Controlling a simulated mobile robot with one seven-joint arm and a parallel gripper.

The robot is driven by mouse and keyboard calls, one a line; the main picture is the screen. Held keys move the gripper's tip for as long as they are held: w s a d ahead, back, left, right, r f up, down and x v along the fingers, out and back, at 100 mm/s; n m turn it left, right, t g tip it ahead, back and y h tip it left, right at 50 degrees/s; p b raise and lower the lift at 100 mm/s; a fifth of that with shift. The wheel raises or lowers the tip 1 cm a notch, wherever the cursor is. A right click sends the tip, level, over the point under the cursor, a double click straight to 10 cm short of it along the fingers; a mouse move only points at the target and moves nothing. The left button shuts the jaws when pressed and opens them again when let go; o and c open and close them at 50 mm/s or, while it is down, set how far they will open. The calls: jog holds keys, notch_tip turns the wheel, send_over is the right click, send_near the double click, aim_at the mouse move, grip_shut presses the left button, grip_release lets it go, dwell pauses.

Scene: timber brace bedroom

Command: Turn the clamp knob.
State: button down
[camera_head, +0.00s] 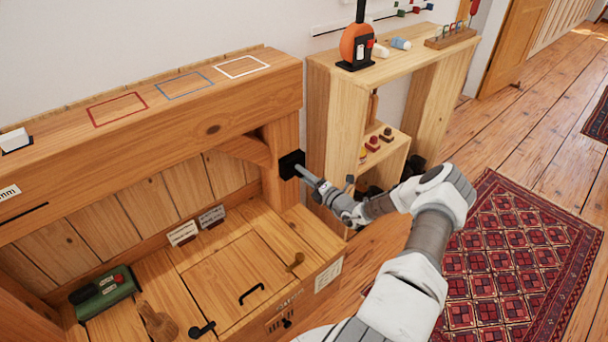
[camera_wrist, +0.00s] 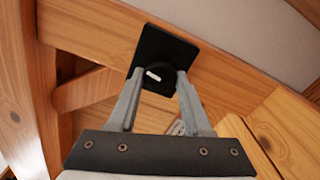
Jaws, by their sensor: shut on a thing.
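The clamp knob (camera_wrist: 158,78) is a dark round knob with a small white mark, set on a square black plate (camera_wrist: 165,48) in the wrist view. In the head view the black plate (camera_head: 291,163) is fixed to the wooden post at the right end of the bench. My gripper (camera_wrist: 160,82) is shut on the knob, with one grey finger on each side of it. In the head view my gripper (camera_head: 303,172) reaches the plate from the right, and the knob itself is mostly hidden there.
A wooden shelf unit (camera_head: 330,105) stands close behind my arm. The bench below has a hatch with a black handle (camera_head: 251,293) and a green box (camera_head: 103,293). A red patterned rug (camera_head: 510,265) lies on the open floor to the right.

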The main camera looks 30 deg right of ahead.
jog(key=m, duration=0.9)
jog(key=shift+m, duration=0.3)
dwell(0.4)
jog(key=shift+c, duration=1.8)
grip_release()
jog(key=shift+r, duration=0.1)
jog(key=s+d+p, duration=0.2)
jog(key=s+p, duration=0.1)
jog(key=s, duration=1.4)
jog(key=shift+s+d+p, duration=0.15)
jog(key=shift+d+p, duration=0.05)
jog(key=shift+p, duration=0.2)
